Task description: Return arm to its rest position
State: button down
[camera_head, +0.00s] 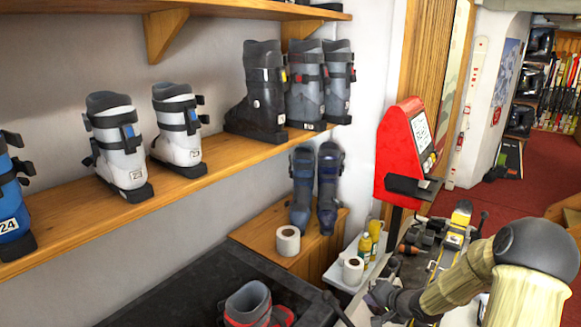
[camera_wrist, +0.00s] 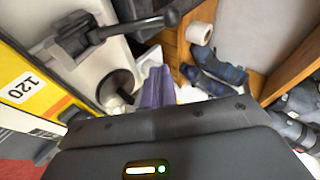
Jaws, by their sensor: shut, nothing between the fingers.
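My gripper (camera_head: 374,298) is at the lower right in the head camera view, over the bench (camera_head: 356,318) with the ski bindings. In the wrist view its fingers (camera_wrist: 156,86) are together in the middle, above the dark gripper body. They are shut with nothing between them. My arm reaches in from the right edge, bent, with a black rounded joint at the right. The bench below the gripper is partly hidden by the arm.
A yellow ski (camera_head: 462,217) with a "120" label (camera_wrist: 22,86) lies near the arm. A red machine (camera_head: 394,150) stands behind. Ski boots (camera_head: 184,130) line the left shelf (camera_head: 75,228). Open red floor (camera_head: 505,200) lies far right.

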jog(key=s+a+r+n+g+h+b, duration=0.1)
jog(key=s+a+r+n+g, duration=0.1)
jog(key=s, duration=0.5)
jog(key=s+a+r+n+g+h+b, duration=0.1)
jog(key=s+a+r+n+g, duration=0.1)
jog(key=s, duration=0.6)
jog(key=s+a+r+n+g+h+b, duration=0.1)
jog(key=s+a+r+n+g+h, duration=0.1)
jog(key=s+a+n, duration=0.2)
jog(key=s+a, duration=0.2)
jog(key=s, duration=0.2)
jog(key=shift+s, duration=0.1)
jog(key=shift+a, duration=0.1)
